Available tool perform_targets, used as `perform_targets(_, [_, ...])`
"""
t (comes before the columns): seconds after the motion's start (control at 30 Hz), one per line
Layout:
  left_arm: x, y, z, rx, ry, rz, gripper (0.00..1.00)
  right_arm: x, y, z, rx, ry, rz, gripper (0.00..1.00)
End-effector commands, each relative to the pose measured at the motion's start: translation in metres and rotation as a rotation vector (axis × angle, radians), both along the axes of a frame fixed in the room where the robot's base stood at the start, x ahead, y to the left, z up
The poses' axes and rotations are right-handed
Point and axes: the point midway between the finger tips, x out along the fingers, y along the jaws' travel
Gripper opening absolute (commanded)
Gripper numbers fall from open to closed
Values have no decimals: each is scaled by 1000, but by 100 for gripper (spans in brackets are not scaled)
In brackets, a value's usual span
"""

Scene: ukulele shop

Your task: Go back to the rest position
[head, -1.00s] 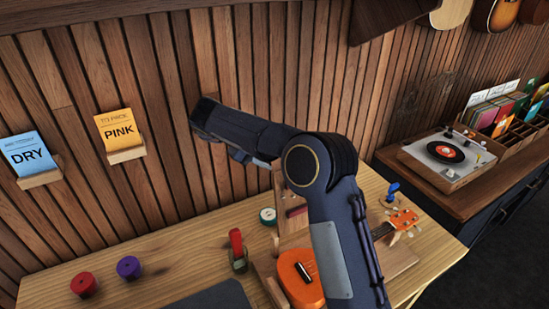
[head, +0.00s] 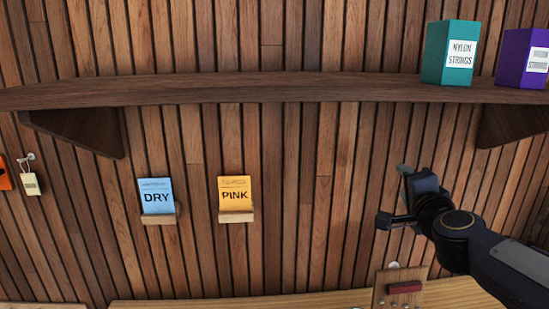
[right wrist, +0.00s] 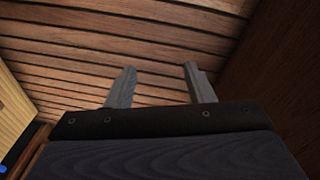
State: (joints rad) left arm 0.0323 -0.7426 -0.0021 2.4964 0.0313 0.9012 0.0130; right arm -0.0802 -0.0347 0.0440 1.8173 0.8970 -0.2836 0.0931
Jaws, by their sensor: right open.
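My right gripper (head: 393,198) is at the right of the head view, raised in front of the slatted wood wall, with its arm coming in from the lower right. In the right wrist view its two grey fingers (right wrist: 157,86) stand apart with nothing between them, and wood slats lie beyond. My left gripper is in neither view.
A dark shelf (head: 250,88) crosses the wall, bearing a teal nylon strings box (head: 450,55) and a purple box (head: 522,60). A blue DRY card (head: 156,195) and a yellow PINK card (head: 234,194) sit in wall holders. The table edge (head: 250,301) shows at the bottom.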

Motion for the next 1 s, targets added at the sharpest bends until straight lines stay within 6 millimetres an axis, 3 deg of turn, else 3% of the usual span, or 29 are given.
perform_targets(0.03, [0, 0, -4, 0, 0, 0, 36, -33, 14, -14, -100, 35, 119, 48])
perform_targets(0.2, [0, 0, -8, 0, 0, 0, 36, -131, 58, -90, -389, 233, 464, 48])
perform_targets(0.4, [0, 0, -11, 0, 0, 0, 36, -237, 74, -186, -615, 503, 729, 48])
perform_targets(0.5, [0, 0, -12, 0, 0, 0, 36, -277, 74, -222, -684, 617, 814, 48])
perform_targets(0.6, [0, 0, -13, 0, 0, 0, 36, -304, 72, -245, -724, 699, 866, 48])
perform_targets(0.7, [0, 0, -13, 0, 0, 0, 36, -318, 71, -256, -743, 743, 894, 48])
perform_targets(1.0, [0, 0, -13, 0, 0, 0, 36, -321, 70, -259, -747, 754, 901, 48])
